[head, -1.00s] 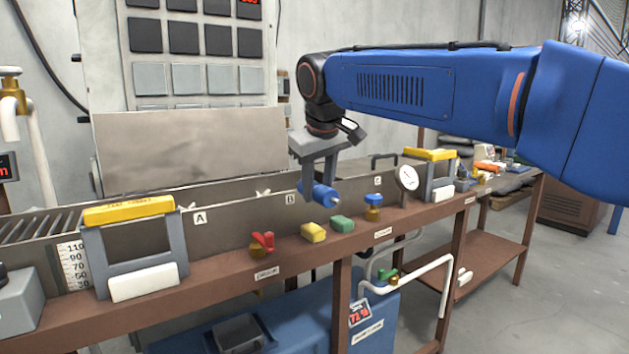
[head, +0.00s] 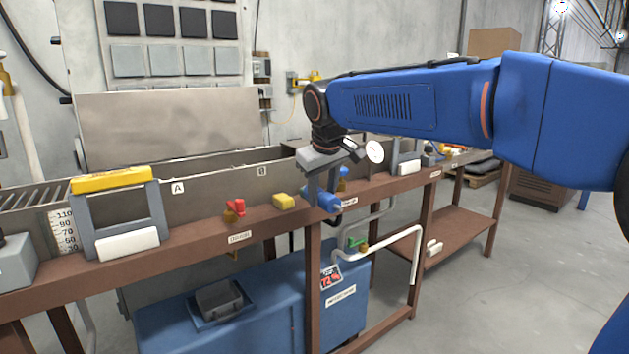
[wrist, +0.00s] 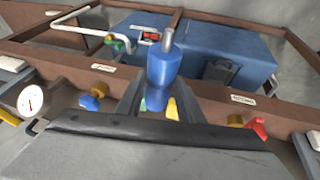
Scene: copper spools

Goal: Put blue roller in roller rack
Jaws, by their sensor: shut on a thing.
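The blue roller (head: 329,203), with a bright metal shaft end, is clamped between the fingers of my gripper (head: 321,190). It hangs at the front edge of the brown bench (head: 190,244), to the right of the yellow block (head: 284,202). In the wrist view, the blue roller (wrist: 163,72) stands out past the fingers of my gripper (wrist: 158,98), its shaft pointing away over the bench edge. I cannot make out a roller rack for certain in either view.
A red valve (head: 235,207) and a grey frame with a yellow top (head: 112,180) stand on the bench. A round gauge (head: 374,151) is behind right. A blue cabinet (head: 180,320) and white pipe (head: 390,238) are below. Open floor lies at right.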

